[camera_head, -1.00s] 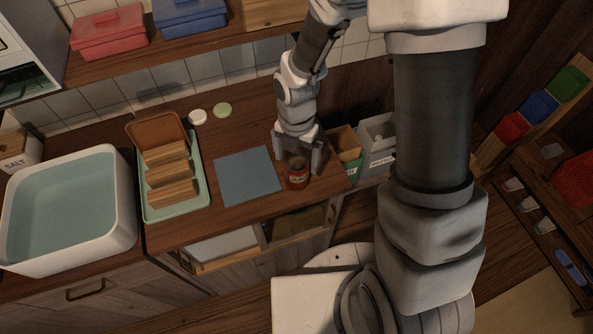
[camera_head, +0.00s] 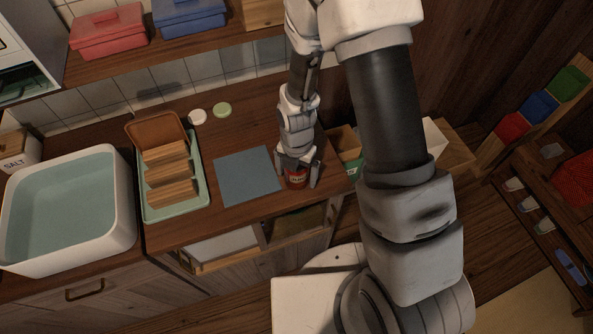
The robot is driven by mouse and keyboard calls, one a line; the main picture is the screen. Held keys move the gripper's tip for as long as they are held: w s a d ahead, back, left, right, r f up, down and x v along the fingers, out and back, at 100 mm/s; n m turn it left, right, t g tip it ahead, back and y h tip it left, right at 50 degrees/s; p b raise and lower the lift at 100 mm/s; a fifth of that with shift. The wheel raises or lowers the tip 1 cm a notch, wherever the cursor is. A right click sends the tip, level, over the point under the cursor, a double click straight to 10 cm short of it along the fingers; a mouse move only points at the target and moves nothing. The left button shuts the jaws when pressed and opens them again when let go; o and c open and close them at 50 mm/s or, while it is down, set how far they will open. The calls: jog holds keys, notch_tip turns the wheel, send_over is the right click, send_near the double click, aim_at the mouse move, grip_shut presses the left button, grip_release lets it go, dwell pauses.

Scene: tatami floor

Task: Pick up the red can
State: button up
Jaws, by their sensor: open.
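The red can (camera_head: 296,180) stands upright on the wooden counter, near its front right edge, just right of the blue-grey mat. My gripper (camera_head: 297,176) points down over the can with its jaws open. One finger is at the can's left and the other at its right. The can's top is hidden by the gripper. I cannot tell whether the fingers touch the can.
A blue-grey mat (camera_head: 246,176) lies left of the can. A green tray (camera_head: 176,212) with wooden racks and a white basin (camera_head: 122,225) stand further left. A white lid (camera_head: 197,117) and a green lid (camera_head: 222,110) lie behind. Bins (camera_head: 347,143) stand to the right.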

jog(key=c, duration=1.2)
jog(key=shift+r, duration=0.15)
